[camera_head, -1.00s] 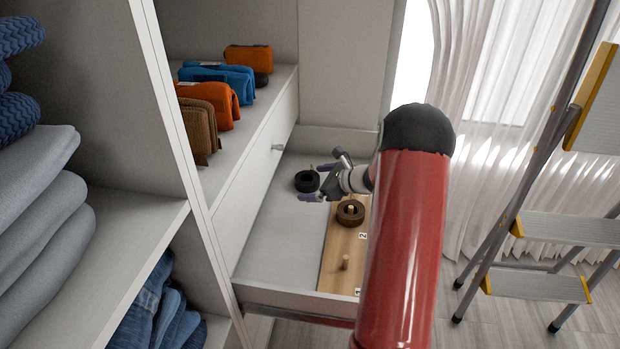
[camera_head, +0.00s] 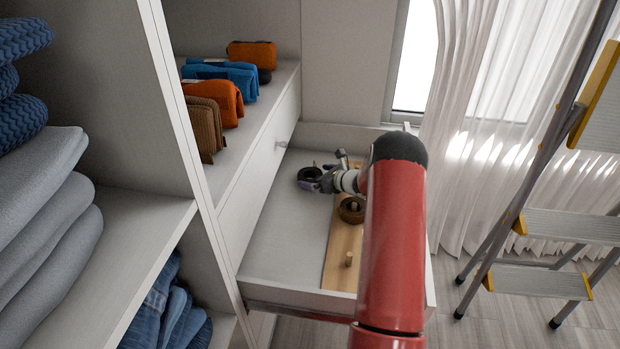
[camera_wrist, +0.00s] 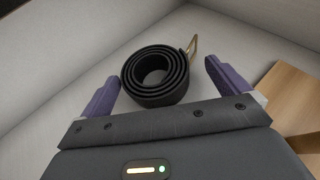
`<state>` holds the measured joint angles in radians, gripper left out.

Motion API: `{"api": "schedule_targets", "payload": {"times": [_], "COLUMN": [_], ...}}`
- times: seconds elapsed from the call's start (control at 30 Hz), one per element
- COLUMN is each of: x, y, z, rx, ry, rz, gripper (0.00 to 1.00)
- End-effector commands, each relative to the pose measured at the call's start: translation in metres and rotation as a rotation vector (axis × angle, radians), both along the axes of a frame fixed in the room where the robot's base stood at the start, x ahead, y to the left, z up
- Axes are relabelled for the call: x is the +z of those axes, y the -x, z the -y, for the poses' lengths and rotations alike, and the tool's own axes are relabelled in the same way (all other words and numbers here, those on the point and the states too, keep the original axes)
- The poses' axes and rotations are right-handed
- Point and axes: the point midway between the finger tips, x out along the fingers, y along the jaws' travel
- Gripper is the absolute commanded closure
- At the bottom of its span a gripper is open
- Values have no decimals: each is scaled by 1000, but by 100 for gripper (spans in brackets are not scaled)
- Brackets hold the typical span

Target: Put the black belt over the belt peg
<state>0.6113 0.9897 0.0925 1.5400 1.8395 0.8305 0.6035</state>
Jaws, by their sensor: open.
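The black belt (camera_head: 309,174) is a rolled coil lying on the floor of the open drawer, near its back. In the wrist view the coil (camera_wrist: 156,79) lies ahead of and between my purple fingertips, with its metal buckle at the upper right. My gripper (camera_head: 322,178) is open and empty, close to the belt in the head view. A wooden board (camera_head: 343,245) lies along the drawer's right side. It bears a bare wooden peg (camera_head: 348,259) at its near end and a brown belt coil (camera_head: 352,210) farther back. My arm hides part of the board.
The white drawer (camera_head: 285,240) has free floor left of the board. Folded clothes (camera_head: 45,210) fill the nearer cubbies. A stepladder (camera_head: 550,230) stands at the right.

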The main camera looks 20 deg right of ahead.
Motion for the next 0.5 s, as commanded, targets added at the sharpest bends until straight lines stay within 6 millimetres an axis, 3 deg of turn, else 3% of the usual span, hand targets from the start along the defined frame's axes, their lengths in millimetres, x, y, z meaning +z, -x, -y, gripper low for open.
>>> {"api": "schedule_targets", "payload": {"times": [0.2, 0.43, 0.5], "x": [-10, -10, -10], "y": [-22, -24, -24], "z": [-9, -9, -9], "rx": [1, 0, 0], "ry": [1, 1, 1], "rz": [-1, -1, -1], "gripper": [0, 0, 7]}}
